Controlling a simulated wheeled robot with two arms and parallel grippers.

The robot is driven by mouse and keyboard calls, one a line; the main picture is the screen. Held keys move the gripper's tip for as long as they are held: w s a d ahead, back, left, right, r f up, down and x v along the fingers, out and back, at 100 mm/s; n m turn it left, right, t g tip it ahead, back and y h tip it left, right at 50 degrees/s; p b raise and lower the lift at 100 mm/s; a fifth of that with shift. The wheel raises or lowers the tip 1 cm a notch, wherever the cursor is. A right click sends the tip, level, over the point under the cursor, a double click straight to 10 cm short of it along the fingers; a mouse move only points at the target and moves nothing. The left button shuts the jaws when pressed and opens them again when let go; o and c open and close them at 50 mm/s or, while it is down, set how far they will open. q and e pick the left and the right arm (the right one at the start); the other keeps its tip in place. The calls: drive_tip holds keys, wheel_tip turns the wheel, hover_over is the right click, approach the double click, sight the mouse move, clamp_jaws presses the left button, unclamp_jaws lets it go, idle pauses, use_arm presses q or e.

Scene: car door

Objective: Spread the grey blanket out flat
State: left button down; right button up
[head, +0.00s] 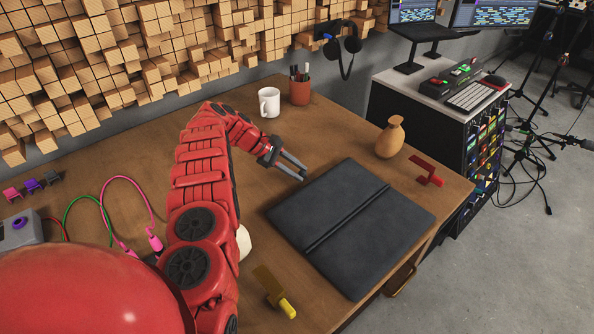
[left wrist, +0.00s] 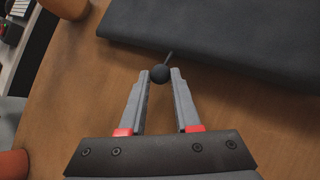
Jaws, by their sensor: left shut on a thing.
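The grey blanket (head: 352,222) lies on the wooden table as a dark rectangle with a raised dark strip or fold across its middle. Its edge also shows at the top right of the left wrist view (left wrist: 225,38). My left gripper (head: 304,172) is over the table just beyond the blanket's upper left edge. In the left wrist view its fingers (left wrist: 160,78) are closed on a small dark ball with a thin stem (left wrist: 160,73). The ball appears apart from the blanket; what it belongs to is unclear. My right gripper is out of view.
A white mug (head: 269,102) and pen pot (head: 299,91) stand behind. The table's front edge runs close below the blanket.

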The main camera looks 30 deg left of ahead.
use_arm(q)
drive_tip(key=c, duration=0.6)
unclamp_jaws()
drive_tip(key=v, duration=0.7)
drive_tip(key=shift+b, duration=0.4)
drive_tip(key=shift+a+r, duration=0.15)
drive_tip(key=shift+r, duration=0.05)
